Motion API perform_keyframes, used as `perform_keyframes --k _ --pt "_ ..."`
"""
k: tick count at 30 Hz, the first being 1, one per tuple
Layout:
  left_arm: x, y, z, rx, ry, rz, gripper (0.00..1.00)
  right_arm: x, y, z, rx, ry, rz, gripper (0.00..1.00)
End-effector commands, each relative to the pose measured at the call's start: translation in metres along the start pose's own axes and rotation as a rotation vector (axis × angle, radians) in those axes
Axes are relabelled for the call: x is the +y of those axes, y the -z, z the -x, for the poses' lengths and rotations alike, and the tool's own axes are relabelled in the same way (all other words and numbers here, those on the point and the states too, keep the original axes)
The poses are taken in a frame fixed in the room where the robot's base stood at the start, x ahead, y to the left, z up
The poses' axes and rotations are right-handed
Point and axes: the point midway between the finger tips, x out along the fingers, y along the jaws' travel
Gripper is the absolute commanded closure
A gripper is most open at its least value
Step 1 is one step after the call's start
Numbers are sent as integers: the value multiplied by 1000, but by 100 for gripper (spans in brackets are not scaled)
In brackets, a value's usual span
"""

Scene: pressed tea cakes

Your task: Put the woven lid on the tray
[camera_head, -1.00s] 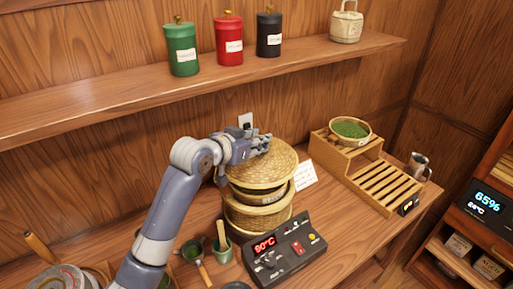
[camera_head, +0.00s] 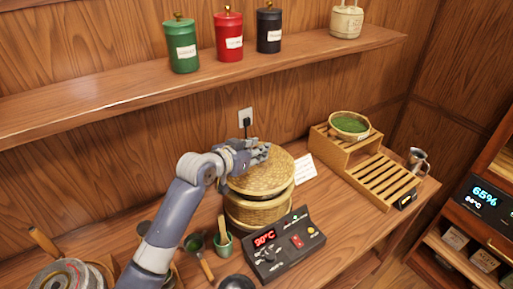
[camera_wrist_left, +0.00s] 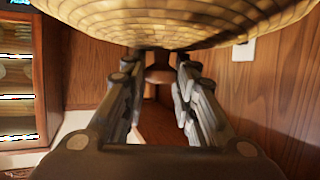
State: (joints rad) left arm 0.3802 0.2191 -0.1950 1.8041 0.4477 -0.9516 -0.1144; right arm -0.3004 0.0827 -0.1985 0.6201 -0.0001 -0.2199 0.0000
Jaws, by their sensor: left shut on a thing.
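The round woven lid (camera_head: 270,177) is over the stacked woven steamer trays (camera_head: 258,213) in the middle of the counter. It looks roughly level and covers the top of the stack; I cannot tell whether it rests fully on the rim. My left gripper (camera_head: 260,153) is at the lid's top, toward its back. In the left wrist view, the lid (camera_wrist_left: 165,25) fills the top, and its brown knob (camera_wrist_left: 160,76) is between the fingers. The left gripper is shut on the knob. The inside of the tray is hidden under the lid. My right gripper is not in view.
A control box (camera_head: 284,245) reading 90°C stands just in front of the stack. A green cup with a wooden tool (camera_head: 223,243) is at its front left. A white card (camera_head: 306,168) and a slatted wooden rack (camera_head: 375,182) are to the right. A shelf (camera_head: 200,87) runs above.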

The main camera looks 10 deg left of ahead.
Motion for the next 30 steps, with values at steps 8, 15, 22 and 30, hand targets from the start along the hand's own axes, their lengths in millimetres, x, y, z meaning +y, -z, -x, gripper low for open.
perform_keyframes --k 8,15,22,30 --pt "0 1 0 1 0 0 54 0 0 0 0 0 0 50" --pt "0 2 1 2 0 0 54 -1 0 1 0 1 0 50" --pt "0 10 16 2 1 -2 54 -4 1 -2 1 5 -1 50" --pt "0 9 61 2 1 -4 54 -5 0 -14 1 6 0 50"
